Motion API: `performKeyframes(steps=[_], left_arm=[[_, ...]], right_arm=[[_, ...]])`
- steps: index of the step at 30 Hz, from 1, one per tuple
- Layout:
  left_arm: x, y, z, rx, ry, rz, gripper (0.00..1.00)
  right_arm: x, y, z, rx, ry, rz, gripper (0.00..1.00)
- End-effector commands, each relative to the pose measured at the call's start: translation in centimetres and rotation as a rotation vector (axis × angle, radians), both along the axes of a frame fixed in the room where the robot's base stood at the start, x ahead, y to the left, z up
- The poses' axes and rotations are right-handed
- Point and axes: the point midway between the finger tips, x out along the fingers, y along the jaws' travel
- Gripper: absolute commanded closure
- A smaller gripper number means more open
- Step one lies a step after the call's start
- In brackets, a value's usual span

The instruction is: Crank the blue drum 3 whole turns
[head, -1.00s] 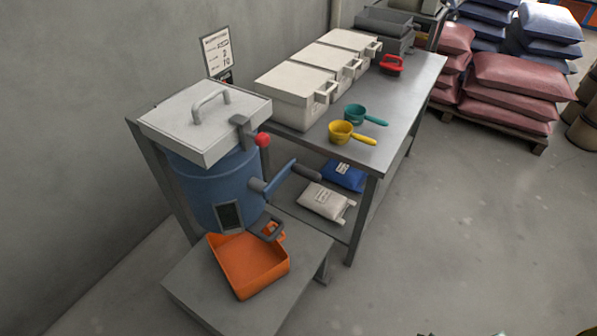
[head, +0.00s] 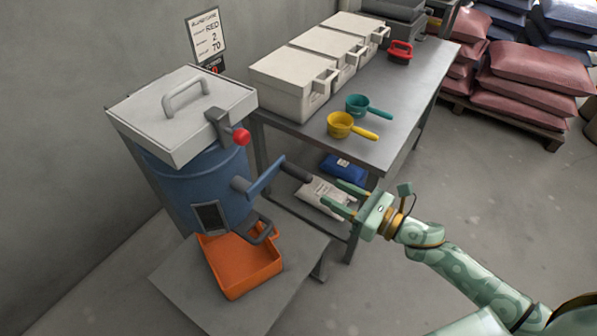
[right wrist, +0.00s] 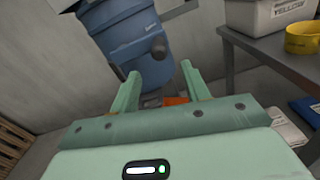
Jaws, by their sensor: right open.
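The blue drum (head: 185,185) stands at the left in the head view, with its grey lid down. Its crank has a blue arm (head: 266,176) and a dark grip (head: 296,171) that points right. My right gripper (head: 341,197) is open and empty, a short way to the right of the crank grip, with its fingers pointing towards it. In the right wrist view the drum (right wrist: 128,35) is ahead, beyond the two open fingers (right wrist: 158,82), and the dark end of the crank grip (right wrist: 158,48) shows between and above them. My left gripper is not in view.
An orange tray (head: 243,285) sits below the drum on a low grey stand (head: 190,290). A metal table (head: 385,140) behind holds white bins (head: 270,85), a yellow scoop (head: 340,124) and a teal scoop (head: 360,106). Bags lie on its lower shelf. Sacks (head: 520,103) are stacked at the right.

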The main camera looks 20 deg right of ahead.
Motion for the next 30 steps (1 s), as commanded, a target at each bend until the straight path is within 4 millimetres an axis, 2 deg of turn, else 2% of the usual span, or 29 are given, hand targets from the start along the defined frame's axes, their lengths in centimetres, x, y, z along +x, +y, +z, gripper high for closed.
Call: performKeyframes(steps=[1,6,12,18,26,29,30], left_arm=[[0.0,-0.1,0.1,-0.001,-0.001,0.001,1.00],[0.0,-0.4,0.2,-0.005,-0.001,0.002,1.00],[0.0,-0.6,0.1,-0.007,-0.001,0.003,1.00],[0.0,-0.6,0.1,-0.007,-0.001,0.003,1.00],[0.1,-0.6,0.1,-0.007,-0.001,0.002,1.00],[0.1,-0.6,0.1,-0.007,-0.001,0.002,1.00],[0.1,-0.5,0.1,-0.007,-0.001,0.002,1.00]], right_arm=[[1.2,0.8,0.2,0.002,-0.004,0.000,0.53],[4.6,3.4,0.2,0.002,-0.002,0.000,0.53],[7.6,5.6,0.0,0.002,0.001,-0.001,0.53],[8.7,6.6,0.0,0.002,0.002,-0.001,0.53],[8.8,6.6,0.0,0.002,0.001,-0.001,0.53],[8.8,6.6,0.0,0.002,0.002,-0.001,0.79],[8.8,6.6,0.0,0.002,0.002,-0.001,0.90]])
